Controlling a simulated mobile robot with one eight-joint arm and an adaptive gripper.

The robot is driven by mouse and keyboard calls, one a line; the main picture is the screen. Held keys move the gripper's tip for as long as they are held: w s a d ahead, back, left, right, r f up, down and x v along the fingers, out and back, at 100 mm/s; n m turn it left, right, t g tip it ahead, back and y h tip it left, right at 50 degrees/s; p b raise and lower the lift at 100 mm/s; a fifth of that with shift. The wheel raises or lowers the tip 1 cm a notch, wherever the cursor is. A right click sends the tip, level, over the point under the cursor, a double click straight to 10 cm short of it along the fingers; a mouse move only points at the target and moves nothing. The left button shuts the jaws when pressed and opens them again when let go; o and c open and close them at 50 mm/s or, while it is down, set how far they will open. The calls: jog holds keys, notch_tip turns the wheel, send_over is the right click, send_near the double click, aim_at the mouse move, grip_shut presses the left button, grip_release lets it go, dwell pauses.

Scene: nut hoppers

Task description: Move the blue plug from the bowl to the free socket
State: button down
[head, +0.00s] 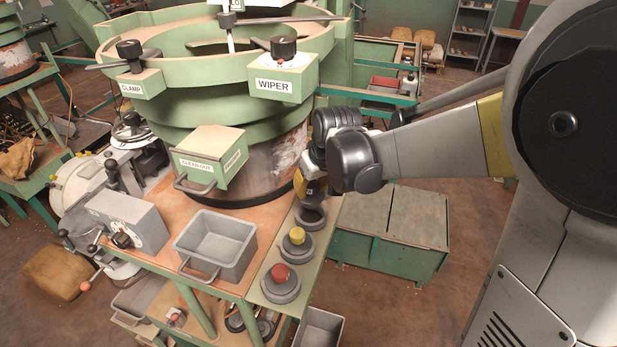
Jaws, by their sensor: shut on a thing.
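My gripper (311,192) points down at the right side of the green bowl feeder, just above the rearmost grey socket (311,217). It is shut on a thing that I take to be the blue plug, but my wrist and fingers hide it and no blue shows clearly. I cannot tell whether the plug touches the socket. The rearmost socket shows no knob of its own. The green bowl (205,62) stands on the machine table, its inside only partly visible. A yellow plug (297,236) and a red plug (280,272) sit in the two nearer sockets.
A grey bin (216,247) stands left of the sockets. The green clean-out box (207,157), the WIPER box (284,77) and the CLAMP box (140,84) stick out from the feeder. A green chest (391,228) stands on the floor at the right.

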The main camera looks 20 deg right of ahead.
aim_at(313, 198)
jog(key=shift+f+b, duration=0.3)
jog(key=shift+f, duration=0.2)
jog(key=shift+w+f+b, duration=0.1)
jog(key=shift+f+b, duration=1.35)
jog(key=shift+f, duration=0.8)
jog(key=shift+f+b, duration=0.6)
jog(key=shift+b, duration=0.2)
jog(key=c, duration=1.4)
grip_release()
jog(key=shift+o, duration=0.3)
jog(key=p+v, duration=0.8)
jog(key=v, duration=0.3)
